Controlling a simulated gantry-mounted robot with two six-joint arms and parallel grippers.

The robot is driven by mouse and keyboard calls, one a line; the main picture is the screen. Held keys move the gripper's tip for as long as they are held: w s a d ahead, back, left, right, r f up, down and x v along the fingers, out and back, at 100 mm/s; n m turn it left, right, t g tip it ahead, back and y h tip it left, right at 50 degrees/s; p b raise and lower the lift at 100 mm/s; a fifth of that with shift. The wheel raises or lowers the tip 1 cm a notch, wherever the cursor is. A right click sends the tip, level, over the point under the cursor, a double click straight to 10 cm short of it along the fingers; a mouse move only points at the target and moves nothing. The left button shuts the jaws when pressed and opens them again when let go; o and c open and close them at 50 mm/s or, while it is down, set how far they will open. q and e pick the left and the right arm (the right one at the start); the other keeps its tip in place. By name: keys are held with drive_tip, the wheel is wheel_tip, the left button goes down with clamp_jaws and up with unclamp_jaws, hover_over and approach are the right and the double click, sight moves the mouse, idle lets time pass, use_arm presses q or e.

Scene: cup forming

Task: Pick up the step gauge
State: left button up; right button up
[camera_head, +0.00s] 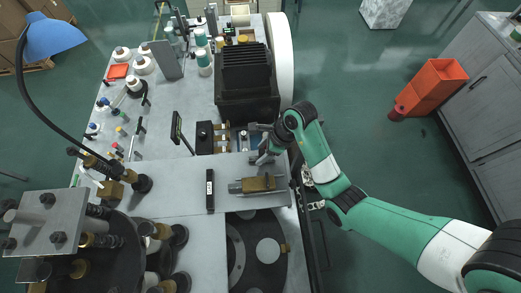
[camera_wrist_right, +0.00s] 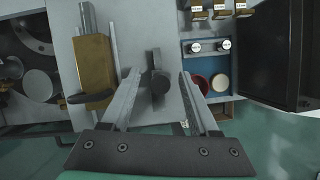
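My right gripper (camera_head: 264,144) is over the right part of the metal worktop, beside the dark machine block. In the right wrist view its two long fingers (camera_wrist_right: 160,78) are spread apart. Between them is a dark grey stepped piece (camera_wrist_right: 159,84) with a short crossbar, which looks like the step gauge. Clear gaps show between it and both fingers, so it is not gripped. In the head view the gripper mostly hides this piece. My left gripper is not in view.
A brass block with a steel rod (camera_head: 259,184) lies nearby; it also shows in the right wrist view (camera_wrist_right: 94,68). A narrow black block (camera_head: 210,190) is left of it. A tray with round pots (camera_wrist_right: 210,84) and the dark machine (camera_head: 247,84) stand close by.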

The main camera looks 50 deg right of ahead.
clamp_jaws()
drive_tip(key=shift+r, duration=0.2)
idle(0.3)
